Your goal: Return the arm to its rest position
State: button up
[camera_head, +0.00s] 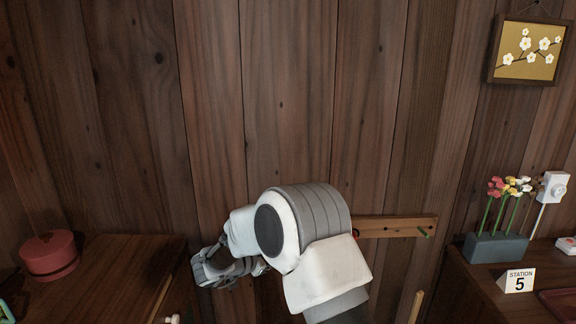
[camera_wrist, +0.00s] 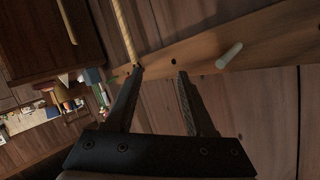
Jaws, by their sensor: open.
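My arm rises from the bottom of the head view and bends left, with its white and grey elbow in the middle. My gripper (camera_head: 215,268) is low at the left of the arm, partly hidden there. In the wrist view my gripper (camera_wrist: 160,88) shows two dark fingers spread apart, with nothing between them. The wooden peg rail (camera_wrist: 270,38) lies beyond the fingertips. The rail also shows on the wall in the head view (camera_head: 395,227), partly hidden by my arm.
A dark wooden cabinet (camera_head: 115,275) with a red round container (camera_head: 49,256) stands at left. A blossom picture (camera_head: 530,50) hangs above.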

jog(key=w+r+n+t+y, duration=0.35)
jog(key=r+y, duration=0.25)
jog(key=r, duration=0.8)
jog(key=s+r+n+y, duration=0.5)
jog(key=s+r+y, duration=0.1)
jog(key=r, duration=0.2)
jog(key=s+d+f+n+g+h, duration=0.1)
jog(key=s+d+f+n+g, duration=0.3)
jog(key=s, duration=0.7)
jog(key=s+d+f+m+g, duration=0.1)
jog(key=s+d, duration=0.5)
jog(key=s, duration=0.5)
jog(key=s+d+f+n+g+h, duration=0.1)
jog(key=s+d+f+n+g, duration=0.3)
jog(key=s, duration=0.7)
notch_tip(320, 180, up, 22)
jog(key=d+m+p, duration=0.1)
jog(key=m+p, duration=0.1)
jog(key=p, duration=1.8)
jog(key=shift+s+d+t, duration=0.15)
jog(key=shift+s+t, duration=0.3)
